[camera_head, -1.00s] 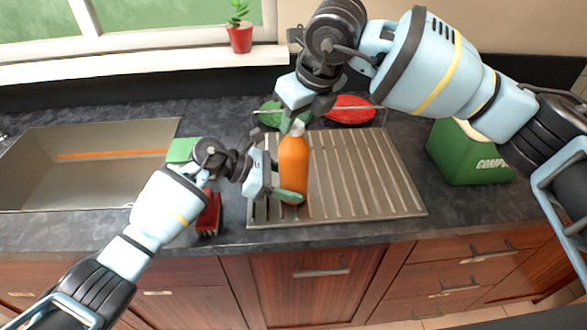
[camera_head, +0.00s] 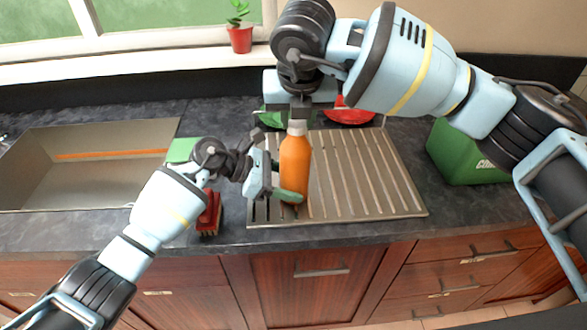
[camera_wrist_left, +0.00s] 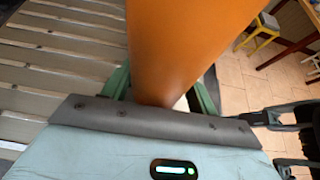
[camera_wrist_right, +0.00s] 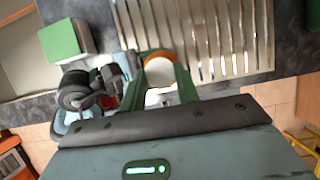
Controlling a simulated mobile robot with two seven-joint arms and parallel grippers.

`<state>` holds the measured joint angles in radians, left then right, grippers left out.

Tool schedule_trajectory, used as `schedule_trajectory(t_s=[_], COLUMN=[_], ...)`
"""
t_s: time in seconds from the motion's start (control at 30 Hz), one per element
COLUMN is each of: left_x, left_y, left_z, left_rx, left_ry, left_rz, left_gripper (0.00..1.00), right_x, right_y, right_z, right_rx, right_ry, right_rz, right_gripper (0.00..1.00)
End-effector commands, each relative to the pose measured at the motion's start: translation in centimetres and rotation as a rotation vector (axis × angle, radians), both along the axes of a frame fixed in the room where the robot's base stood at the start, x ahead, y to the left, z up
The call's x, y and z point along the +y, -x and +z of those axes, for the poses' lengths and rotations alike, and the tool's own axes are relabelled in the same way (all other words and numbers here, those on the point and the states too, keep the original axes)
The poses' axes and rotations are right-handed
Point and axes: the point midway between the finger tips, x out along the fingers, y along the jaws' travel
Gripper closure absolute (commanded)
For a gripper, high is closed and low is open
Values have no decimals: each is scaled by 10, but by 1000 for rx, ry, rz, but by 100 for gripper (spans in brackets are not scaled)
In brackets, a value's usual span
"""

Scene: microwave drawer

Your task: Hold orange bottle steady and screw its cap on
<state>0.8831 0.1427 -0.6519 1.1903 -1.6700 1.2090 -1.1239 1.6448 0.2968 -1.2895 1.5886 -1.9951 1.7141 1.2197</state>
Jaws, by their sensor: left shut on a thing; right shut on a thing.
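The orange bottle (camera_head: 294,168) stands upright on the left part of the metal drainboard. My left gripper (camera_head: 287,195) is shut on its lower body, and the orange body fills the space between the fingers in the left wrist view (camera_wrist_left: 180,50). The white cap (camera_head: 297,127) sits at the bottle's top. My right gripper (camera_head: 298,112) comes from above and is shut on the cap. In the right wrist view the white cap (camera_wrist_right: 160,72) lies between the green fingers, with an orange rim behind it. The cap's thread is hidden.
The ribbed drainboard (camera_head: 370,180) is mostly bare to the right of the bottle. A green compost bin (camera_head: 465,155) stands at right. Dishes are behind the bottle.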

Motion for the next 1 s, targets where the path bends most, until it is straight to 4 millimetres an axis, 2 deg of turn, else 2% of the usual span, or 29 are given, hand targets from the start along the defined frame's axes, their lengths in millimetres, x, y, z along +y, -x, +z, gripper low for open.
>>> schedule_trajectory(t_s=[0.2, 0.53, 0.8, 0.83, 0.93, 1.0], left_x=[1, 1, 2, 2, 2, 2], left_y=[2, 2, 1, 1, 1, 1], left_z=[-3, -4, -5, -5, -5, -5], left_rx=[3, 6, 7, 7, 8, 7], left_ry=[-4, -5, -6, -6, -7, -7], left_rz=[-6, -5, -3, -3, -2, -1], left_gripper=[82, 83, 83, 83, 83, 83], right_x=[-4, -4, -5, -5, -4, -3], right_y=[-4, -3, -3, -3, -3, -2], right_z=[-1, -1, -1, -1, -1, -1], right_rx=[-5, -5, -6, -6, -5, -4], right_ry=[6, 7, 7, 7, 7, 6], right_rz=[-55, -387, -416, -416, -414, -411], right_gripper=[96, 96, 96, 66, 53, 51])
